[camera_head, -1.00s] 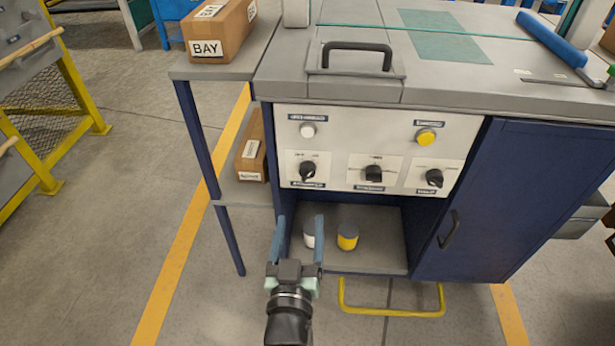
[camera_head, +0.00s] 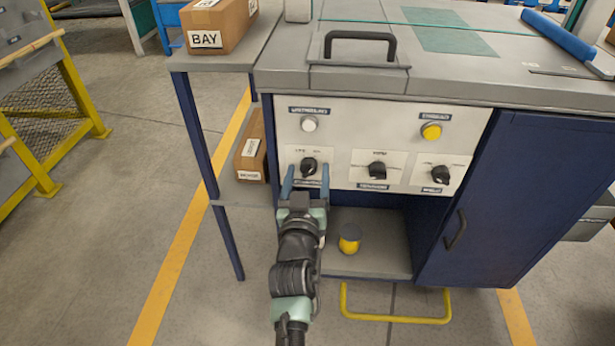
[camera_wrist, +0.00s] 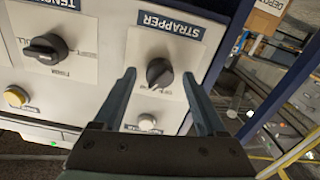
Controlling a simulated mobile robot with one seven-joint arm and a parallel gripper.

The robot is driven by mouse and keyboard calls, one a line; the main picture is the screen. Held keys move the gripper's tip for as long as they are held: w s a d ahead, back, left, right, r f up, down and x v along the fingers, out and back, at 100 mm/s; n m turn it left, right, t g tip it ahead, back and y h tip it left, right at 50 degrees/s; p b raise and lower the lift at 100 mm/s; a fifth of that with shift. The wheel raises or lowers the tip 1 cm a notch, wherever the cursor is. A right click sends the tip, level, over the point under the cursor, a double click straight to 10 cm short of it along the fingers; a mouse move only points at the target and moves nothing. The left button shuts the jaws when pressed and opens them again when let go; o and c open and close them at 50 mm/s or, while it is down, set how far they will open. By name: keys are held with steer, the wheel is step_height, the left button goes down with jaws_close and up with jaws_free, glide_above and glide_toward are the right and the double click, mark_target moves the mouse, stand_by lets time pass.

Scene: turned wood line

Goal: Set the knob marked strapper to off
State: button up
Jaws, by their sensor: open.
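The strapper knob (camera_wrist: 159,73) is black, on a white plate below a dark STRAPPER label (camera_wrist: 171,24) in the upside-down wrist view. In the head view it is the leftmost knob (camera_head: 309,166) of the panel's lower row. Its grip ridge sits at a slant in the wrist view; the small position marks by it are too blurred to read surely. My gripper (camera_head: 306,178) is open and empty in front of this knob. In the wrist view its two fingers (camera_wrist: 158,80) show on either side of the knob, and contact cannot be told.
Beside it are a middle knob (camera_head: 377,170) and a right knob (camera_head: 440,174). A white button (camera_head: 309,124) and a yellow button (camera_head: 431,132) are above. Below, an open shelf holds a yellow jar (camera_head: 349,240). A blue door (camera_head: 490,200) with a handle is at right.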

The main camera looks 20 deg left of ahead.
jaws_close()
stand_by(0.4)
steer(key=n+p, duration=0.1)
steer(key=n, duration=0.4)
steer(key=shift+n, duration=0.3)
steer(key=n+p, duration=0.1)
steer(key=n, duration=0.5)
steer(key=shift+f+n, duration=0.1)
steer(key=shift+n, duration=0.2)
stand_by(0.3)
jaws_free()
